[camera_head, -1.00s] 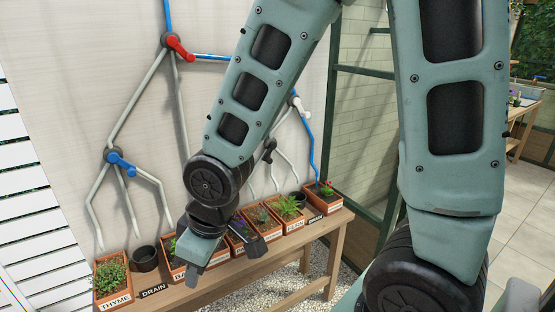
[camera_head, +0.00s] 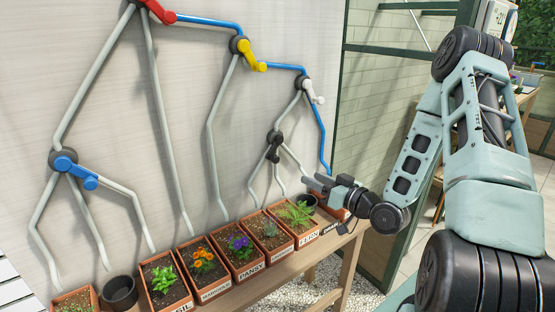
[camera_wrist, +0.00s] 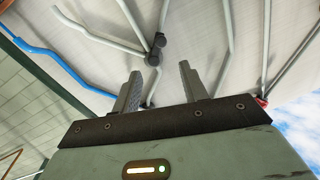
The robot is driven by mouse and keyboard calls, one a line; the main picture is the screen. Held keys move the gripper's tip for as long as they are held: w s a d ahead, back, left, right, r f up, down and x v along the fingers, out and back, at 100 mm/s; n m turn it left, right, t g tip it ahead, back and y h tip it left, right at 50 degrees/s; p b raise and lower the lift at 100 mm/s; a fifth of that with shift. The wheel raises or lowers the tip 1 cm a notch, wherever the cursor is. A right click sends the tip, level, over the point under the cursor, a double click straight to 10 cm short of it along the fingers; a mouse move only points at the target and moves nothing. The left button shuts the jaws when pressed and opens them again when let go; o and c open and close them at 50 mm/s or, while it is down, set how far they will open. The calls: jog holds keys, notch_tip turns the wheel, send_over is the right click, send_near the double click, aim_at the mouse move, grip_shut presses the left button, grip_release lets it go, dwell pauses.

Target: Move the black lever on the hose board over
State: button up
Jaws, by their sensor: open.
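The black lever (camera_head: 272,153) sits on a dark round hub low on the right part of the hose board (camera_head: 185,60), pointing down and slightly left. In the wrist view the black lever (camera_wrist: 152,60) shows beyond the fingertips, nearer the left finger. My gripper (camera_head: 313,184) is to the right of the lever and below it, pointing left toward the board. In the wrist view my gripper (camera_wrist: 160,70) is open, with nothing between its fingers. It looks apart from the lever.
Other levers on the board are red (camera_head: 160,12), yellow (camera_head: 252,57), white (camera_head: 314,94) and blue (camera_head: 76,172). Several potted plants stand on a wooden bench (camera_head: 262,278) below, the fern (camera_head: 296,213) close to my gripper.

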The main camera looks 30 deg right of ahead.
aim_at(277, 161)
jog(key=w+a+b, duration=0.1)
jog(key=w+b, duration=0.1)
jog(key=w, duration=0.3)
jog(key=w+a+b, duration=0.1)
jog(key=w+b, duration=0.1)
jog(key=w, duration=0.4)
jog(key=w+a+b, duration=0.1)
jog(key=w+b, duration=0.2)
jog(key=w, duration=0.3)
